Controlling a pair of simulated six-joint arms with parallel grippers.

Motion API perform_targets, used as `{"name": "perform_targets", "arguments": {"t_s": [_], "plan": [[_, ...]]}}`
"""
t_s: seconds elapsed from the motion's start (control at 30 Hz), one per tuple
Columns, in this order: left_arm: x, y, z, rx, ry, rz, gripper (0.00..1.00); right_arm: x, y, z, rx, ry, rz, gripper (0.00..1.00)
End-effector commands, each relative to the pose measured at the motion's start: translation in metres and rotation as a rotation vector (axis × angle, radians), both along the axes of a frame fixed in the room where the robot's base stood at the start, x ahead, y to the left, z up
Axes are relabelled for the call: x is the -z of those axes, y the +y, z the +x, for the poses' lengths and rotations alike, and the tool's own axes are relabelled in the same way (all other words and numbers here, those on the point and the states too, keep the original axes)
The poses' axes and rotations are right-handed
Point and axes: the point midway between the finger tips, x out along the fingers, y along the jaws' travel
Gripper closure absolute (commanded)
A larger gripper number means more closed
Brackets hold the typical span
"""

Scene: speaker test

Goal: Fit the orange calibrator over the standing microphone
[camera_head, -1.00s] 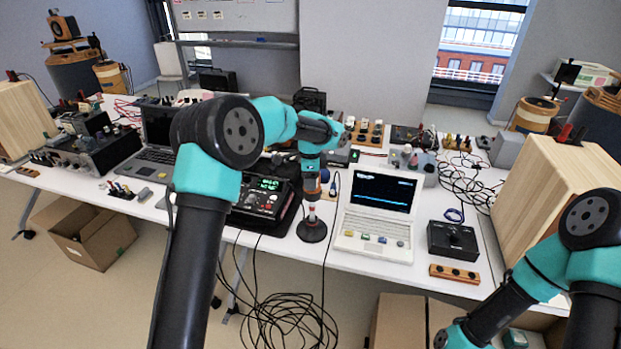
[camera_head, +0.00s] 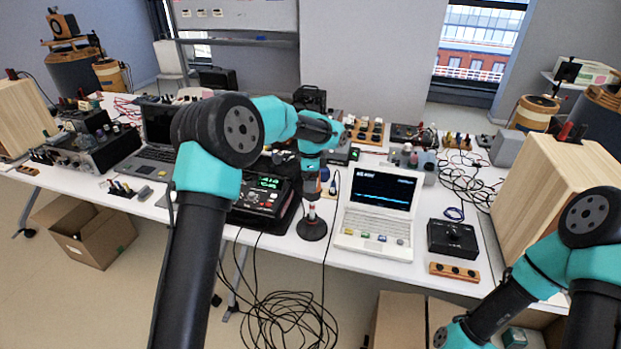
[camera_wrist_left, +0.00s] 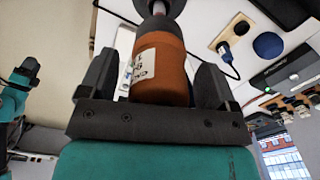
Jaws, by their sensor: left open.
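The orange calibrator (camera_wrist_left: 160,70), with a white printed label, is between the fingers of my left gripper (camera_wrist_left: 152,78) in the left wrist view. The fingers are open, with a visible gap on the right side. The calibrator's far end meets the pale, reddish shaft of the microphone (camera_wrist_left: 158,8), so it appears seated on it; the overlap itself is hidden. In the head view the microphone's round black stand (camera_head: 311,229) is upright on the table, directly below my left gripper (camera_head: 311,187). My right arm shows at the lower right, but its gripper is out of frame.
A white laptop-like analyzer (camera_head: 378,215) stands just right of the stand, and a black instrument with a green display (camera_head: 262,198) just left. A black knob box (camera_head: 452,239) and a wooden cabinet (camera_head: 545,185) are further right. Cables hang below the table's front edge.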

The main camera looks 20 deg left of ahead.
Motion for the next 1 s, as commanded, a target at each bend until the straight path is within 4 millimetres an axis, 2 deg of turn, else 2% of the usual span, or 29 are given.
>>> {"name": "perform_targets", "arguments": {"t_s": [0.2, 0.37, 0.57, 1.0], "plan": [[-0.001, 0.0, 0.0, 0.0, 0.001, 0.0, 0.17, 0.0, 0.0, 0.0, 0.0, 0.0, 0.0, 0.57], [-0.014, 0.0, 0.0, 0.0, -0.001, -0.001, 0.17, 0.0, 0.0, 0.0, 0.0, 0.0, 0.0, 0.57], [-0.046, 0.0, 0.001, 0.0, -0.003, 0.0, 0.17, 0.0, 0.0, 0.0, 0.0, 0.0, 0.0, 0.57], [-0.131, -0.001, 0.001, 0.001, -0.003, -0.001, 0.17, 0.0, 0.0, 0.0, 0.0, 0.0, 0.0, 0.57]]}}
